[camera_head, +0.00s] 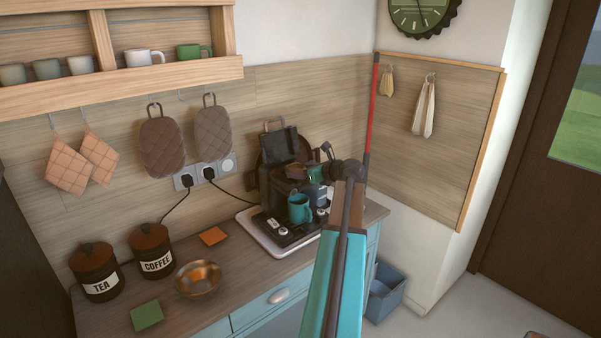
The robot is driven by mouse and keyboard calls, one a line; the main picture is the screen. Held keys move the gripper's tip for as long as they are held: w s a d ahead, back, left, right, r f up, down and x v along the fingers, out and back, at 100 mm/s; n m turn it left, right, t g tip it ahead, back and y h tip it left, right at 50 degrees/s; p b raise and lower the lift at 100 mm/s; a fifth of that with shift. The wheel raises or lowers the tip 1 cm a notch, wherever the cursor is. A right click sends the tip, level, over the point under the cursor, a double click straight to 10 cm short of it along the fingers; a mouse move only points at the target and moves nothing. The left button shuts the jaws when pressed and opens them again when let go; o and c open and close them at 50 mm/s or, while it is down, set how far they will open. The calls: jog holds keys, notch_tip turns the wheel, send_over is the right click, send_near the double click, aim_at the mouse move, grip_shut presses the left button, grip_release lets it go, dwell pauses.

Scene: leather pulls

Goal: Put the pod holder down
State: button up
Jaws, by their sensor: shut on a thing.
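My arm reaches in from the lower right, and my gripper (312,173) is at the front of the coffee machine (272,185), at about the height of its upper part. It is shut on a small brown, round-looking piece that I take to be the pod holder (295,172). The pod holder is in front of the machine's dark body; I cannot tell whether it touches the machine. The fingertips are small and partly hidden. A teal mug (299,208) stands below the gripper at the front of the machine.
The machine stands on a pale tray (256,239) with small items in front. A copper bowl (198,279), orange square (213,236), green square (146,316) and TEA (97,275) and COFFEE (153,255) canisters are left. Bare wooden counter (240,265) lies between bowl and tray.

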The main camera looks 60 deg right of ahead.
jog(key=shift+s+a+f, duration=0.1)
jog(key=shift+a+f, duration=0.05)
jog(key=shift+f, duration=0.45)
jog(key=o, duration=1.1)
jog(key=shift+f, duration=0.1)
jog(key=shift+c, duration=0.2)
jog(key=shift+r, duration=0.4)
jog(key=shift+s+r, duration=0.15)
jog(key=shift+s+b, duration=0.3)
jog(key=shift+b, duration=0.05)
jog(key=b+v, duration=0.1)
jog(key=v, duration=0.4)
jog(key=r+b+v, duration=0.1)
jog(key=v, duration=0.5)
jog(key=shift+w+r, duration=0.1)
